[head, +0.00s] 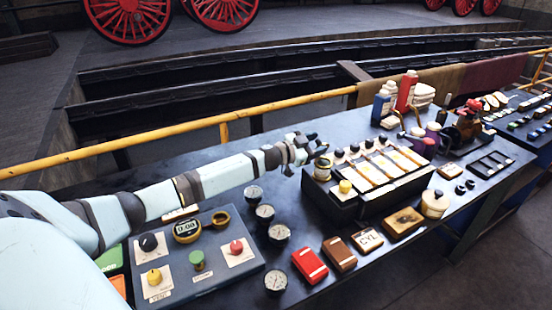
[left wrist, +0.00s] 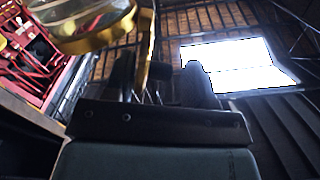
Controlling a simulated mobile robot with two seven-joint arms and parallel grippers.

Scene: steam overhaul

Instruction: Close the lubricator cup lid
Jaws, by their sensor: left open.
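The lubricator cup (head: 322,170) is a small pale cup with brass trim at the left end of the dark box on the bench. My left gripper (head: 310,145) is just above it at its upper left. In the left wrist view, a brass-rimmed round glass part (left wrist: 90,30) fills the upper left, with a thin brass bar beside it. This bar shows in front of or between the dark fingers of my left gripper (left wrist: 160,72), which stand apart. I cannot tell whether they touch it. The lid's exact angle is hidden in the head view. My right gripper is out of view.
The dark box carries a row of black knobs and labelled panels (head: 380,165). Several round gauges (head: 265,212) and a control panel (head: 198,258) lie to its left. Red and brown boxes (head: 309,265) lie in front. Bottles (head: 406,90) stand behind. A yellow rail (head: 170,130) runs along the back.

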